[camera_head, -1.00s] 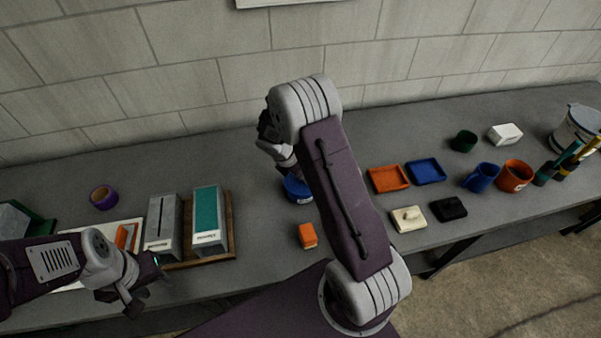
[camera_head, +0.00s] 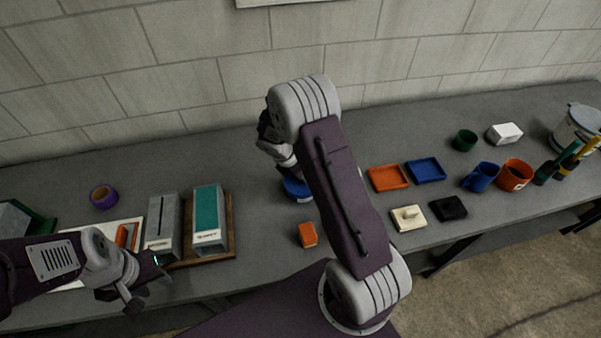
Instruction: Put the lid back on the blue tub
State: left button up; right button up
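A round blue tub (camera_head: 296,190) stands mid-table, partly hidden behind my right arm, so its top does not show fully. A square cream lid-like piece with a raised knob (camera_head: 408,218) lies to the right, beside a similar black piece (camera_head: 448,208). I cannot tell which piece, if either, belongs to the tub. My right arm's wrist shows just above and behind the tub; its fingers are hidden behind the arm. My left gripper (camera_head: 151,287) is open and empty near the front edge at the left, in front of the grey and teal boxes.
An orange block (camera_head: 307,235) lies in front of the tub. Orange (camera_head: 388,178) and blue (camera_head: 426,171) trays, mugs and a white pot (camera_head: 577,128) stand to the right. A teal-topped box (camera_head: 208,215) and purple tape roll (camera_head: 104,197) are left.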

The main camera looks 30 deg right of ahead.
dwell(0.3)
jog(key=o, duration=1.9)
notch_tip(320, 180, up, 7)
jog(key=p, duration=0.7)
jog(key=shift+r, duration=0.1)
grip_shut()
jog(key=shift+f, duration=0.3)
